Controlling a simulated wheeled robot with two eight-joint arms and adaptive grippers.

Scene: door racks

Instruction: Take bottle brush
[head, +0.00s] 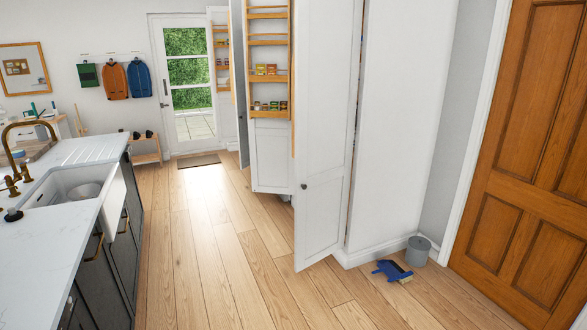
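I cannot clearly make out a bottle brush. Slim teal items (34,108) stand at the far left, beyond the sink, and are too small to identify. A small dark-topped object (13,215) is on the white counter (50,260) near the brass tap (12,155); I cannot tell what it is. A blue dustpan with a brush (393,270) lies on the floor at lower right. Neither of my grippers is in view.
A white sink (117,208) with a round bowl (84,192) is set into the counter at left. Open white cupboard doors (325,140) with spice racks (268,77) stand mid-right. A grey bin (418,250) is near the wooden door (530,150). The wooden floor (200,260) between is clear.

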